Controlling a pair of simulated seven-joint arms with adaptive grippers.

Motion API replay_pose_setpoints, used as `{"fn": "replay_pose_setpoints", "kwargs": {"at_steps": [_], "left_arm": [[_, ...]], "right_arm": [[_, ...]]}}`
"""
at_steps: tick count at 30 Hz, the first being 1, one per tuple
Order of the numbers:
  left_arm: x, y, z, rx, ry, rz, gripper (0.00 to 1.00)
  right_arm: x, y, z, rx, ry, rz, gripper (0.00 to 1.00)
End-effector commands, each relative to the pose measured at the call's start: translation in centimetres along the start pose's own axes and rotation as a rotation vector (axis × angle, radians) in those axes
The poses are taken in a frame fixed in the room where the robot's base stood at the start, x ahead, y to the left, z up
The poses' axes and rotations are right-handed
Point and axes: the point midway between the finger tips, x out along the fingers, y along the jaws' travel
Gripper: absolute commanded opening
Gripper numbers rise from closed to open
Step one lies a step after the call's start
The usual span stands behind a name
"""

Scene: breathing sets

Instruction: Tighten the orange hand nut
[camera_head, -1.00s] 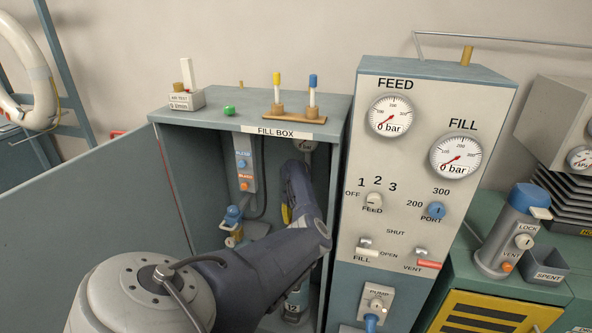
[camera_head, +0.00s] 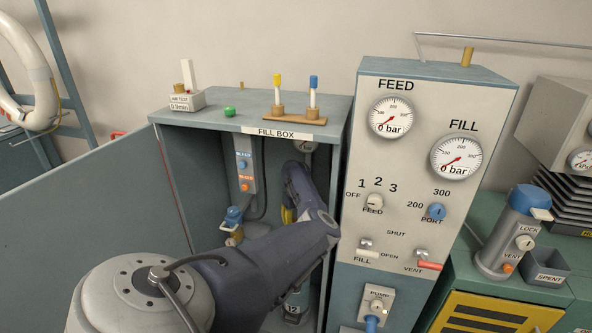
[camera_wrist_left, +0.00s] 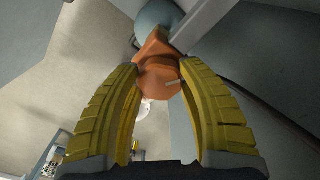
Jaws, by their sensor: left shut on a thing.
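The orange hand nut (camera_wrist_left: 160,80) shows in the left wrist view, with a pale mark on its face and a blue-grey rounded body (camera_wrist_left: 158,17) behind it. My left gripper (camera_wrist_left: 161,68) has its two yellow fingers on either side of the nut, shut on it. In the head view my left arm reaches into the fill box (camera_head: 205,132), and only a bit of a yellow finger (camera_head: 288,214) shows there. The nut is hidden in that view. My right gripper is not in view.
The box's open door (camera_head: 95,215) stands at the left. The gauge panel (camera_head: 400,150) stands close on the right. Inside the box are a switch unit (camera_head: 245,165), a blue-topped fitting (camera_head: 234,215) and a cylinder marked 12 (camera_head: 295,302). Tubes in a wooden rack (camera_head: 284,113) stand on top.

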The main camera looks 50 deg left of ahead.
Motion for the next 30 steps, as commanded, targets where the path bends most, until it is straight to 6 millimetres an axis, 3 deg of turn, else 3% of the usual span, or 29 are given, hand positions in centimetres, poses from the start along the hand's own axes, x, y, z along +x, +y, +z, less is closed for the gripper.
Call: {"fn": "replay_pose_setpoints", "kwargs": {"at_steps": [30], "left_arm": [[-0.48, 0.42, 0.26, -0.968, -0.008, -0.008, 0.12]], "right_arm": [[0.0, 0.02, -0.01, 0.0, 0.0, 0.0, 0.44]]}}
